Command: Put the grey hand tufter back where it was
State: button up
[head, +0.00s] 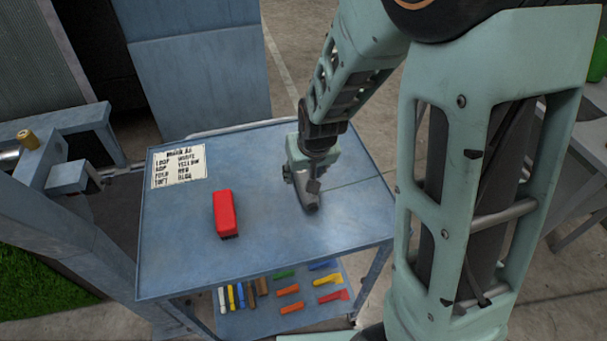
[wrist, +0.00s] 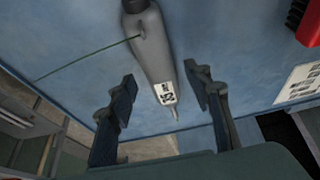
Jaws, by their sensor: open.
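The grey hand tufter (wrist: 153,55) lies on the blue cart top in the wrist view, a tapered grey body with a dark end, a small white label and a thin metal tip. A thin green strand runs from its side across the surface. My gripper (wrist: 160,78) is open, with one dark finger on each side of the tufter's label end and visible gaps to both. In the head view the tufter (head: 310,200) shows as a grey shape at the right of the cart top, partly hidden below my gripper (head: 302,180).
The lower shelf (head: 250,318) holds several coloured sticks. A machine frame (head: 60,190) stands close at the left. The cart top's middle is clear.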

jog(key=v, duration=0.9)
jog(key=shift+r+p, duration=0.3)
